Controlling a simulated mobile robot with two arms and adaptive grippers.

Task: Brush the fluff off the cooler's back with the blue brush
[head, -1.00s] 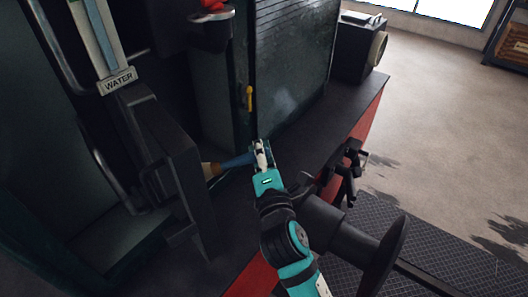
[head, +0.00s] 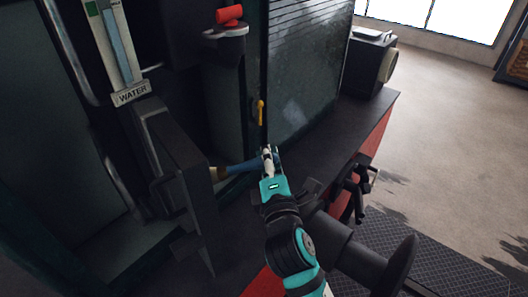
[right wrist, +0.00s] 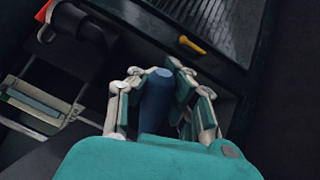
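The blue brush (head: 240,167) is held by its blue handle in my right gripper (head: 270,158), whose fingers close around it. Its tan end points left, beside a dark upright plate. In the right wrist view the blue handle (right wrist: 157,100) stands between the fingers. The dark panel with a slatted upper part (head: 325,60), seemingly the cooler's back, stands beyond the gripper. A faint pale patch (head: 292,112), perhaps the fluff, shows on its lower plain part. The brush is apart from this patch. My left gripper is out of view.
A yellow handle (head: 260,112) sits at the panel's left edge. A red-topped fitting (head: 229,16) and a WATER gauge (head: 118,55) are at upper left. A dark upright plate (head: 188,180) stands left of the brush. A black box (head: 368,62) stands at the back right.

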